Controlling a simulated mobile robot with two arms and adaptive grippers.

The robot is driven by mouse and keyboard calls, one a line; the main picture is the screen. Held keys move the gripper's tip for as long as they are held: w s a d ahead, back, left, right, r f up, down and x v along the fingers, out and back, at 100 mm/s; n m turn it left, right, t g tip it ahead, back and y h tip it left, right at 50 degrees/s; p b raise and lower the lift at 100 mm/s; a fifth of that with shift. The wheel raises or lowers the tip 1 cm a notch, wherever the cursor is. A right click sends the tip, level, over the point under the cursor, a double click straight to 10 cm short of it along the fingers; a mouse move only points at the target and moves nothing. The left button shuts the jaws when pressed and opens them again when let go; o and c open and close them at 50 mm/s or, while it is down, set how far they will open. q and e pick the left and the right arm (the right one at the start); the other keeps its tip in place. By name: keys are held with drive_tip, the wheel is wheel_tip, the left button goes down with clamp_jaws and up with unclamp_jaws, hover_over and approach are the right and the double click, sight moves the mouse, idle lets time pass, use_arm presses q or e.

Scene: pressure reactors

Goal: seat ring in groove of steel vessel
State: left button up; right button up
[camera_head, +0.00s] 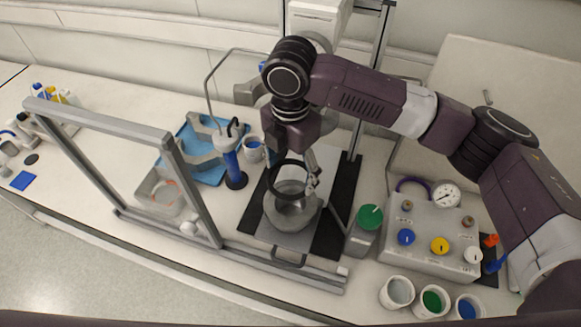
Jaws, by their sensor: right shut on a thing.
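The steel vessel (292,217) stands open-topped on a grey plate in the middle of the bench. A dark ring (269,180) shows over the vessel's mouth, tilted in the picture. My right gripper (311,180) comes down from above and is shut on the ring at its right side. I cannot tell whether the ring touches the vessel, and the groove is too small to make out. My left gripper is not in view.
A metal frame (180,190) stands at left, before a blue tray (210,172) and a clear bin (158,192). A control box (425,235) and several cups (397,291) are at right.

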wheel_tip(320, 180, down, 8)
drive_tip(key=b, duration=0.4)
drive_tip(key=shift+b, duration=0.35)
drive_tip(key=shift+w+p, duration=0.1)
drive_tip(key=shift+p, duration=0.85)
idle(0.9)
drive_tip(key=shift+f+p, duration=0.3)
idle(0.7)
drive_tip(key=o, duration=1)
drive_tip(key=shift+r, duration=0.1)
